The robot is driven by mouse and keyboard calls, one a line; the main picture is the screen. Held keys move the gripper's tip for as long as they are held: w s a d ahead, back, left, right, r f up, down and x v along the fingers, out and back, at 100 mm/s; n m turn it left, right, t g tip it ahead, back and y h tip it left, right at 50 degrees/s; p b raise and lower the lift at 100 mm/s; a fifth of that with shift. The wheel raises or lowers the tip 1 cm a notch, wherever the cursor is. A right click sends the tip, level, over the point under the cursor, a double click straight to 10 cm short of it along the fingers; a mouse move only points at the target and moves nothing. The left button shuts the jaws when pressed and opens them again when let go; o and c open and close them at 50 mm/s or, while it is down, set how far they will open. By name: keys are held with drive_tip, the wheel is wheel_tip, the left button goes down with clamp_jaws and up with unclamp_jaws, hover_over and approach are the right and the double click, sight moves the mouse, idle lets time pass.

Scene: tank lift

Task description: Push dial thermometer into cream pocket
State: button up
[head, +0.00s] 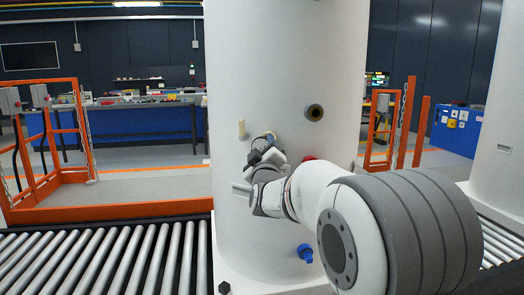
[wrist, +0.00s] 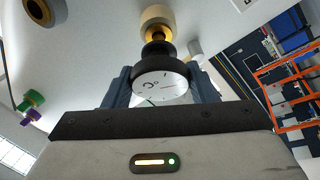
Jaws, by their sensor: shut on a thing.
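The thermometer points at the cream pocket (wrist: 155,14), a short cream cylinder with a brass-coloured mouth on the white tank wall. Its stem end is at the mouth; how deep it sits I cannot tell. In the head view my gripper (head: 265,155) is close to the tank wall, and the cream pocket (head: 269,135) is mostly hidden behind it.
A pale stub (head: 241,129) stands out left of my gripper, and a dark-bored port (head: 314,112) is to the upper right. Green and purple fittings (wrist: 31,108) show in the wrist view. A blue fitting (head: 305,252) sits low on the tank. A roller conveyor (head: 100,262) runs below.

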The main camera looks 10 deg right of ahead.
drive_tip(key=shift+w+d, duration=0.3)
drive_tip(key=shift+w, duration=0.35)
drive_tip(key=shift+w+d, duration=0.3)
drive_tip(key=shift+w, duration=0.3)
drive_tip(key=o, duration=1.1)
drive_tip(key=shift+o, duration=0.2)
drive_tip(key=b+v, duration=0.1)
drive_tip(key=v, duration=0.6)
drive_tip(key=shift+s, duration=0.35)
drive_tip(key=shift+f, duration=0.15)
